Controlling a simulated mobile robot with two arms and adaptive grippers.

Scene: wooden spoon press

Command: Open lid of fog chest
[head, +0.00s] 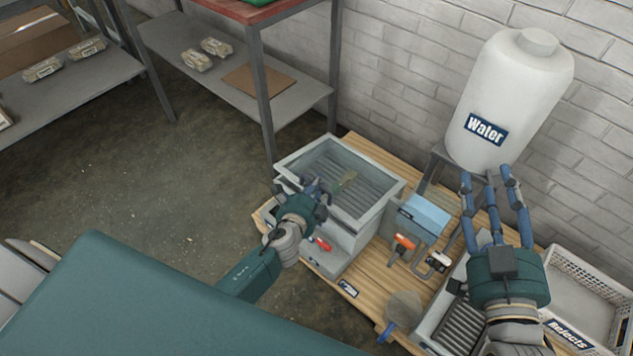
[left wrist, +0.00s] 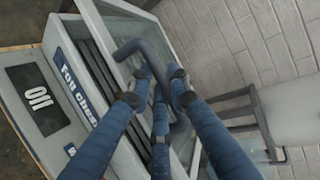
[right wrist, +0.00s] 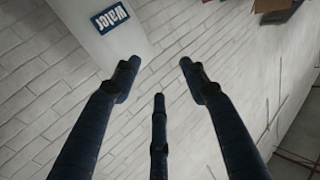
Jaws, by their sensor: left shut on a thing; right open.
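The fog chest (head: 345,240) is a grey box with a glass-topped lid (head: 381,187) on the wooden table; dark slats show through the glass. Its labelled front (left wrist: 78,85) and a dark display (left wrist: 38,99) show in the left wrist view. My left gripper (head: 316,190) is shut on the lid's dark curved handle (left wrist: 150,48) at the near side. In the left wrist view, dark slats show between the front and the lid frame; I cannot tell how far the lid is raised. My right gripper (head: 490,180) is open and empty, in front of the white water tank (head: 520,90).
Beside the chest stand a blue box (head: 424,214) and orange-handled tool (head: 403,243). A white rejects crate (head: 577,264) is at the right. A shelf rack (head: 263,80) stands behind the chest, near the brick wall (head: 400,60). Floor at left is clear.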

